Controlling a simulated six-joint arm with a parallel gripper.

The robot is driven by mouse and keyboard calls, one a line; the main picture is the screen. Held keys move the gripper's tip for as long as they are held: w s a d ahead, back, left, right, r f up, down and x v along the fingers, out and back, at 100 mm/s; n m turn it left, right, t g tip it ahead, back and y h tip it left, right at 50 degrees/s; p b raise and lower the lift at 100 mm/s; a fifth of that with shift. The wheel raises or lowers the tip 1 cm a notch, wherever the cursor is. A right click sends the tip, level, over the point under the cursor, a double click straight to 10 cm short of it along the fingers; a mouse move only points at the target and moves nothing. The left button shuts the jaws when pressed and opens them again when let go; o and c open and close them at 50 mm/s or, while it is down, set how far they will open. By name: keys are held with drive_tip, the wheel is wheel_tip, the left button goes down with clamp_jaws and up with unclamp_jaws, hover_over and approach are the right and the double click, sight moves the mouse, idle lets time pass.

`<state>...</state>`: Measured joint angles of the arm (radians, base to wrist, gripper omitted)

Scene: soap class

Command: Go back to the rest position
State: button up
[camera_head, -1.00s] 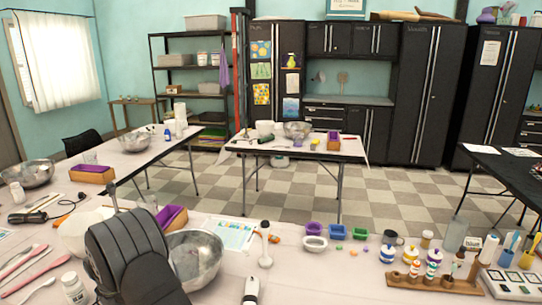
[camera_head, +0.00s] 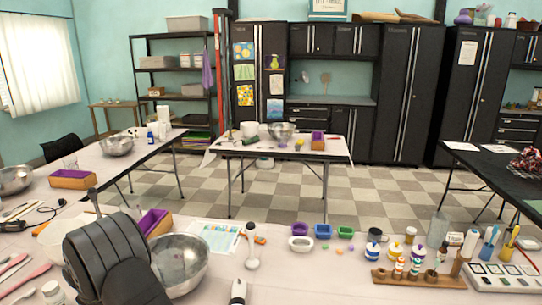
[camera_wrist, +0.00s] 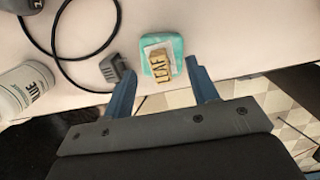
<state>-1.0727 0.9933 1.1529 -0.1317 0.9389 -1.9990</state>
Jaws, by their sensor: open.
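My gripper (camera_wrist: 161,67) shows in the wrist view with its two blue fingers spread apart and nothing held between them. A teal block (camera_wrist: 174,46) with a small wooden piece marked LEAF (camera_wrist: 163,67) on it appears beyond and between the fingertips, close to the table edge. In the head view my dark arm fills the lower left, in front of a metal bowl (camera_head: 188,268); my fingers are hidden there.
Near the gripper, a white jar (camera_wrist: 24,90) and a grey plug (camera_wrist: 112,68) on a black cable lie on the table. In the head view, small moulds (camera_head: 301,243), paint pots (camera_head: 373,250) and a wooden rack (camera_head: 415,279) stand right of the bowl.

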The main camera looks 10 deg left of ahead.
wheel_tip(320, 180, up, 9)
drive_tip(key=s, duration=0.1)
drive_tip(key=f, duration=0.8)
drive_tip(key=w+f, duration=0.1)
drive_tip(key=f, duration=0.3)
drive_tip(key=shift+w+d+f, duration=0.1)
drive_tip(key=r, duration=0.5)
drive_tip(key=shift+w+d+r, duration=0.2)
drive_tip(key=shift+w+d, duration=0.1)
drive_tip(key=w+d+r, duration=0.5)
drive_tip(key=d+r, duration=0.1)
drive_tip(key=d, duration=0.4)
drive_tip(key=d+f+m+g+h, duration=0.1)
drive_tip(key=d+f+m, duration=0.1)
drive_tip(key=d+m, duration=1.35)
drive_tip(key=s+a+f, duration=0.1)
drive_tip(key=a+f, duration=0.2)
drive_tip(key=a, duration=0.3)
drive_tip(key=shift+s+f, duration=0.25)
drive_tip(key=shift+s, duration=0.05)
